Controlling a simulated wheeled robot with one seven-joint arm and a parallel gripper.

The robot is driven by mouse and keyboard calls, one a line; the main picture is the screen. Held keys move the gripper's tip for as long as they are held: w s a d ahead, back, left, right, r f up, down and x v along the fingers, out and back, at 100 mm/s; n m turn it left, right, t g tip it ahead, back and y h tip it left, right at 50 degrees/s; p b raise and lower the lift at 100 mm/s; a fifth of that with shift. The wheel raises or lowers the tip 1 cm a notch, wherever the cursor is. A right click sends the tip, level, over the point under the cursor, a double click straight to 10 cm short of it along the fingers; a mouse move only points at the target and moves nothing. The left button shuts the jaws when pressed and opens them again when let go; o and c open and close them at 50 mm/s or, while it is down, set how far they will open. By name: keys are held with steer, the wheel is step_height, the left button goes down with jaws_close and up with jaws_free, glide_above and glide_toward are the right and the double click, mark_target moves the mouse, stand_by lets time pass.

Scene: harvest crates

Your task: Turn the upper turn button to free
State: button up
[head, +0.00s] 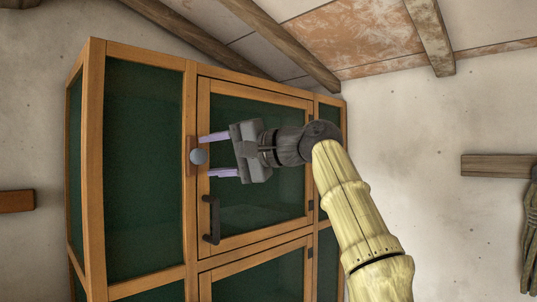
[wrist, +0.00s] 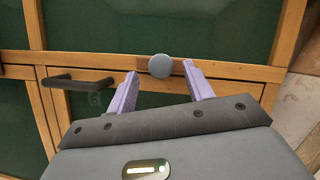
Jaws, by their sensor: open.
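The upper turn button shows in the head view as a round grey knob (head: 198,156) on a short brown bar (head: 192,170). The bar lies along the cabinet's upright frame post, parallel to the door's edge. The fingertips (wrist: 160,75) are spread to either side of the knob with gaps, and hold nothing. Whether the tips touch the bar, I cannot tell.
The upper cabinet door (head: 258,91) has a wooden frame and dark green panel. A black handle (head: 211,220) stands out from it near my lower finger; it also shows in the wrist view (wrist: 78,82). Ceiling beams (head: 285,45) run above the cabinet.

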steer(key=b+v, duration=0.2)
steer(key=v, duration=1.2)
steer(key=shift+d, duration=0.3)
steer(key=shift+s+f, duration=0.1)
